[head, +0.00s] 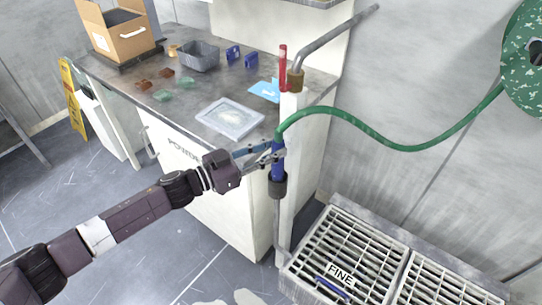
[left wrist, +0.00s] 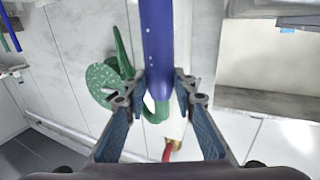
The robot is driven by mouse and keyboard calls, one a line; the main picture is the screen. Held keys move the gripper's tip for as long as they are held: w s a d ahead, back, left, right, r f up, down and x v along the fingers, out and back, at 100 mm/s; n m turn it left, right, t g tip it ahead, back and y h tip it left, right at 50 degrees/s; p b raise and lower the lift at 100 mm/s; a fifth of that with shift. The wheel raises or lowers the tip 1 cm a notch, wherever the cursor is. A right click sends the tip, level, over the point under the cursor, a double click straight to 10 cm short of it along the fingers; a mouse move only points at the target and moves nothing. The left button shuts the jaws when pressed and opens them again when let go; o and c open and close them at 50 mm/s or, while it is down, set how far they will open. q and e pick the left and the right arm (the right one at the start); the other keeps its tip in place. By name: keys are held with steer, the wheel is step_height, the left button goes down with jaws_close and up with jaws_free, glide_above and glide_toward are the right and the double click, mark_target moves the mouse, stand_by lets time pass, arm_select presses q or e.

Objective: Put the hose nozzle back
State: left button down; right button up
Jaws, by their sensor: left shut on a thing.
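The hose nozzle (head: 277,165) is a blue wand with a dark collar and a thin grey tube below it. It hangs roughly upright in front of a white post (head: 293,190). The green hose (head: 395,145) runs from its top to the right. My left gripper (head: 274,152) is shut on the blue part near the hose end. In the left wrist view the blue nozzle (left wrist: 157,45) passes between my fingers (left wrist: 162,100), with the green hose behind. I cannot tell whether the nozzle touches the post or a holder. My right gripper is not in view.
A green hose reel (head: 525,62) is on the right wall. A red lever (head: 283,68) and grey pipe (head: 335,40) top the post. The bench (head: 190,115) holds a grey basket (head: 198,57) and a cardboard box (head: 118,35). A floor grating (head: 345,245) lies below right.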

arm_select(q)
steer(key=shift+d, duration=0.1)
steer(key=shift+f, duration=0.15)
steer(key=c, duration=1.6)
jaws_free()
steer(key=b+v, duration=0.1)
steer(key=v, duration=1.1)
steer(key=shift+r, duration=0.25)
